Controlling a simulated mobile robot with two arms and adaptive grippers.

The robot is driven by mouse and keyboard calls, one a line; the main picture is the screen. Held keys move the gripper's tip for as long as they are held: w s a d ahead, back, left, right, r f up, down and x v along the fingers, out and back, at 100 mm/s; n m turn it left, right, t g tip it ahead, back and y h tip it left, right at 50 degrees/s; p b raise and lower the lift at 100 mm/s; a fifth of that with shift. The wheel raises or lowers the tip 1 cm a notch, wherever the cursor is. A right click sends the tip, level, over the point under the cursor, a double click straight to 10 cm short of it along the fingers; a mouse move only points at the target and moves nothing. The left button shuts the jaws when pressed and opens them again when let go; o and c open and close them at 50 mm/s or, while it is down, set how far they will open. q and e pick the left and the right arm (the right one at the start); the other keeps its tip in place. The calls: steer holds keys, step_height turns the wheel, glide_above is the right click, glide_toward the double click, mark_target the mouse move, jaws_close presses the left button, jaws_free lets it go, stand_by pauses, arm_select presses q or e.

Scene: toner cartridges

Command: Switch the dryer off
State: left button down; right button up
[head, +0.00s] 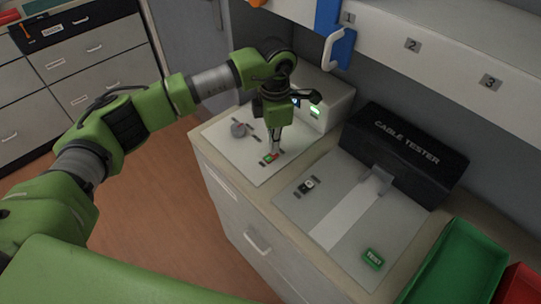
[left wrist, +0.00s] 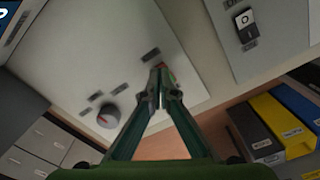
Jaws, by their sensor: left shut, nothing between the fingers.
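A pale control panel (head: 243,170) lies at the left end of the counter, in front of a white unit (head: 338,104) with a lit green display. I take this to be the dryer, but cannot read its name. The panel has a grey round knob (head: 238,130), also in the left wrist view (left wrist: 108,117), and a small red and green switch (head: 267,159). My left gripper (head: 274,149) points down with closed, empty fingertips at or just above that switch. In the left wrist view the fingertips (left wrist: 160,76) partly hide the switch; contact cannot be told. My right gripper is not in view.
A black cable tester (head: 408,143) stands to the right, with a grey plate (head: 326,211), a rocker switch (head: 308,185) and a green TEST button (head: 373,258). Green (head: 458,268) and red (head: 520,286) bins stand at lower right. A blue bracket (head: 336,42) hangs above.

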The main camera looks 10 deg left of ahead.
arm_select(q)
steer(key=shift+s+f+b, duration=0.1)
steer(key=shift+f+b, duration=0.65)
steer(key=shift+f, duration=0.2)
steer(key=shift+r, duration=0.1)
steer(key=shift+r+p, duration=0.5)
steer(key=shift+r, duration=0.3)
steer(key=shift+r+p, duration=1.1)
steer(key=shift+r, duration=1.55)
